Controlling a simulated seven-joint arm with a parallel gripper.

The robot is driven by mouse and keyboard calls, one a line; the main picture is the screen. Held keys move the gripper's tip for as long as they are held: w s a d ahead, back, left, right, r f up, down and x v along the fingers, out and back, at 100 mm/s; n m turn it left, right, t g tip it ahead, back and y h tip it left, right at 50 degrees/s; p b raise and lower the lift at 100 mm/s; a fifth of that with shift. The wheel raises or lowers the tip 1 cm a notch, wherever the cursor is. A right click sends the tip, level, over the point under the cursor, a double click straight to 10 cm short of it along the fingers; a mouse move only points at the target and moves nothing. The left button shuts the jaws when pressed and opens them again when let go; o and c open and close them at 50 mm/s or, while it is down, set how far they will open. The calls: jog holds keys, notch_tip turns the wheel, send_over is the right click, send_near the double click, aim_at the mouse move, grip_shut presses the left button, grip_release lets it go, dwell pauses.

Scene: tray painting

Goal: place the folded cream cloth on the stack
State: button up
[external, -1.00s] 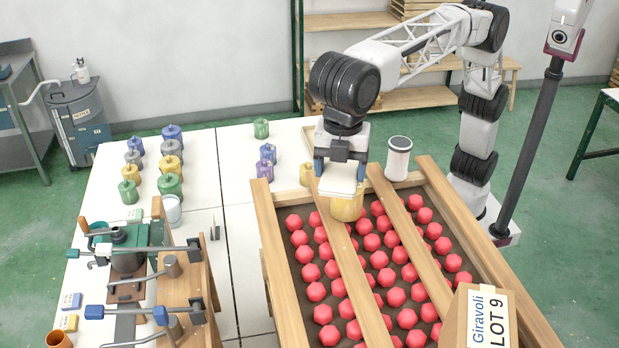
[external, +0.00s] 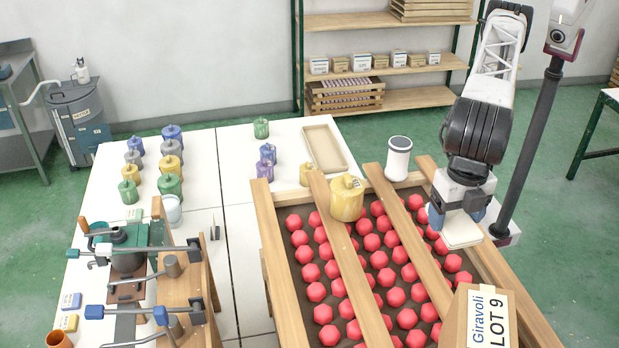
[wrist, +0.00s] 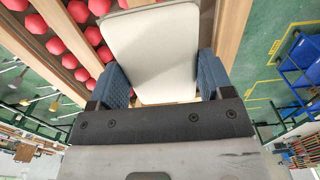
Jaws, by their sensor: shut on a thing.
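My gripper (external: 457,210) is shut on the folded cream cloth (external: 464,234), which hangs below its blue fingers. In the external view they are over the right side of the wooden tray, near its right rail. In the wrist view the pale, flat cloth (wrist: 152,55) lies between the two blue fingers, with red pieces and a wooden rail beneath. A cream edge shows at the top of that view, behind the cloth; I cannot tell what it belongs to. I cannot make out a stack of cloths in either view.
The wooden tray (external: 262,230) holds many red hexagonal pieces under slanting rails. A yellow pot (external: 346,200) stands by the middle rail, with a white cylinder (external: 398,160) behind. The Giravoli LOT 9 box (external: 462,318) stands in front. A black post (external: 530,150) rises close on the right.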

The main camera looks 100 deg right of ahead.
aim_at(455, 218)
jog(key=shift+f, duration=1.45)
jog(key=shift+f, duration=0.1)
jog(key=shift+f, duration=1.9)
jog(key=shift+f, duration=2)
jog(key=shift+f, duration=0.1)
jog(key=o, duration=0.9)
